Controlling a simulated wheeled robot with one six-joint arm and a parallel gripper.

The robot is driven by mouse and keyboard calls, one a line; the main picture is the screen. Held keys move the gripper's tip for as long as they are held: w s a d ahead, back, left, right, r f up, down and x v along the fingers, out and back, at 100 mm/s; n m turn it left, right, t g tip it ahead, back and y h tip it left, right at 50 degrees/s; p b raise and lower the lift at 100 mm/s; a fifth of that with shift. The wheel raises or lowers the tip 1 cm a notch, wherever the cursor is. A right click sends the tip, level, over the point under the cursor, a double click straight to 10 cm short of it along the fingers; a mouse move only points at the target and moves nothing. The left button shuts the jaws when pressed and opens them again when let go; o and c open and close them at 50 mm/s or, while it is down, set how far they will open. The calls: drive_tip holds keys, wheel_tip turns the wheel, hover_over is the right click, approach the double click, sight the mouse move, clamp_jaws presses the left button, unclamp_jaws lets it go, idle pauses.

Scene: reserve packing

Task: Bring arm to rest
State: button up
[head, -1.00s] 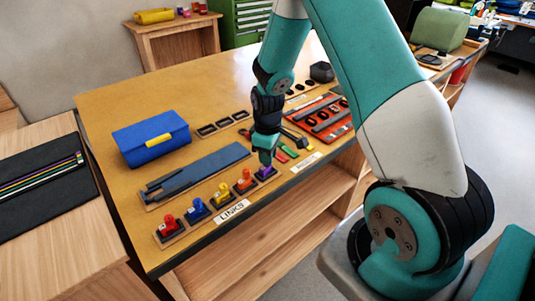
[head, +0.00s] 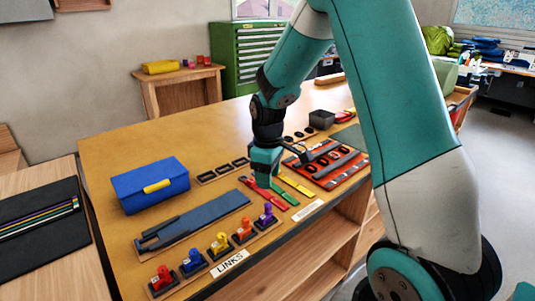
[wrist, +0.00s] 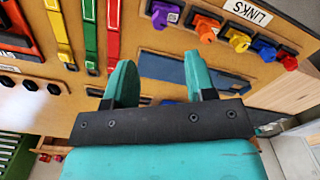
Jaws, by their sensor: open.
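My gripper (head: 263,178) is open and hangs over the yellow-brown table (head: 110,155), behind the row of link pieces. In the wrist view the two teal fingers (wrist: 160,75) stand apart with nothing between them. The purple link piece (head: 267,214) stands at the right end of the row, clear of the fingers. The orange (head: 243,229), yellow (head: 219,244), blue (head: 192,262) and red (head: 162,278) pieces stand upright in dark holders beside it. The fingertips partly hide the red strap (head: 269,195); contact with the table cannot be told.
A blue case (head: 145,190) and a blue-grey piece (head: 205,216) lie to the left. Green (head: 286,195) and yellow (head: 296,186) straps and a red tool tray (head: 345,178) lie right of my gripper. A dark box (head: 322,119) is behind. The back left tabletop is bare.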

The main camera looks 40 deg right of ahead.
wheel_tip(320, 180, up, 8)
drive_tip(key=shift+b, duration=0.35)
drive_tip(key=s+a+r+y, duration=0.2)
drive_tip(key=s+a, duration=0.9)
drive_tip(key=s+a+r+n+y, duration=0.1)
drive_tip(key=s+a+r+y, duration=0.1)
drive_tip(key=s+a, duration=0.9)
drive_tip(key=shift+a+r, duration=0.2)
drive_tip(key=shift+a, duration=0.1)
drive_tip(key=shift+s, duration=0.1)
